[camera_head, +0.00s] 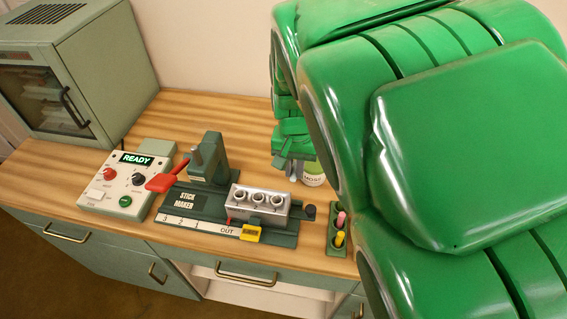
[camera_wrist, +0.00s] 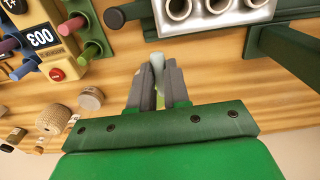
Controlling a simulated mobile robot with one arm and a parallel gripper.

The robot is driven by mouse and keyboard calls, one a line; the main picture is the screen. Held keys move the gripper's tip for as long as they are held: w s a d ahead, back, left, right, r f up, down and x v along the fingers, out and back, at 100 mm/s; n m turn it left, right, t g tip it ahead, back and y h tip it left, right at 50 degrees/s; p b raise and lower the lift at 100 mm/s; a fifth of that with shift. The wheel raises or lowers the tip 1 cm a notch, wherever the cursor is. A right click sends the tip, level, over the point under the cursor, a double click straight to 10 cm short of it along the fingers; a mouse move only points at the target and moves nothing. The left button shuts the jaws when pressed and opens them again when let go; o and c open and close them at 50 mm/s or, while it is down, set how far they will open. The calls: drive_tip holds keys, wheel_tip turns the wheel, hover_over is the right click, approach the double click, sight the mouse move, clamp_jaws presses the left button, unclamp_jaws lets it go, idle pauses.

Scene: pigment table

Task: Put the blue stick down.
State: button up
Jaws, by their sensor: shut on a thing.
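My gripper (camera_wrist: 158,75) has its grey fingers closed around a narrow, pale grey-white thing (camera_wrist: 157,62) in the wrist view. Its colour does not look clearly blue, and most of it is hidden between the fingers.
A metal block with round holes (camera_head: 258,203) sits on the stick maker. A green holder (camera_head: 337,244) with pink and yellow sticks stands to its right. A READY control box (camera_head: 125,183) is left.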

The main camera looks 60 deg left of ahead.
drive_tip(key=w+a+f, duration=0.1)
drive_tip(key=a+f, duration=0.1)
drive_tip(key=a, duration=0.1)
drive_tip(key=w+a+f, duration=0.1)
drive_tip(key=a+f, duration=0.2)
drive_tip(key=w+a+f, duration=0.2)
drive_tip(key=a+f, duration=0.1)
drive_tip(key=shift+w+a+f, duration=0.15)
drive_tip(key=shift+a+f, duration=0.1)
drive_tip(key=shift+f, duration=1.55)
drive_tip(key=shift+o, duration=1.3)
drive_tip(key=shift+f, duration=0.15)
drive_tip(key=o, duration=0.4)
drive_tip(key=shift+o, duration=0.6)
wheel_tip(320, 180, up, 12)
drive_tip(key=shift+r, duration=0.2)
